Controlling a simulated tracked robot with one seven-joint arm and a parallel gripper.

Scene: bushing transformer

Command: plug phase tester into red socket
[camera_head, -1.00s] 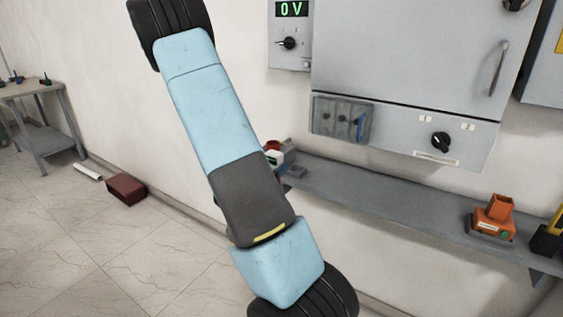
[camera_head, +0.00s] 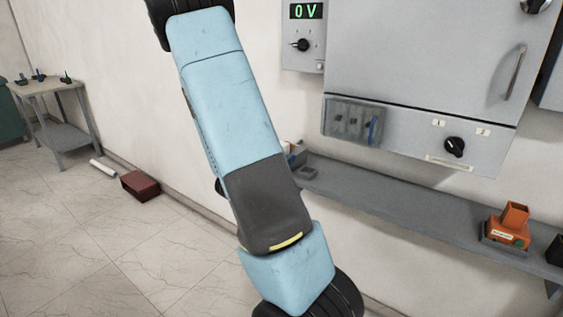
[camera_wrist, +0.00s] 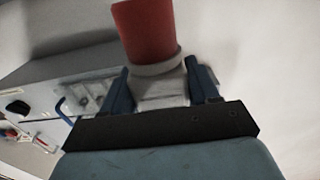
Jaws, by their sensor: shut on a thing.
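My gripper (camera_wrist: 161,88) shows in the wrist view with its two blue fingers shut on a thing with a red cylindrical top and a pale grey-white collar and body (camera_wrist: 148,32). I take it for the phase tester, but its far end is out of the picture. In the head view my arm hides the gripper and most of what it holds. I cannot make out a red socket for certain. A panel with several dark round fittings behind a dark see-through cover (camera_head: 353,123) sits low on the grey wall cabinet (camera_head: 410,60).
A grey shelf (camera_head: 390,195) runs below the cabinet. An orange device (camera_head: 510,228) stands at its right, and small items (camera_head: 297,160) at its left are partly hidden by my arm. A red box (camera_head: 140,186) lies by the wall.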

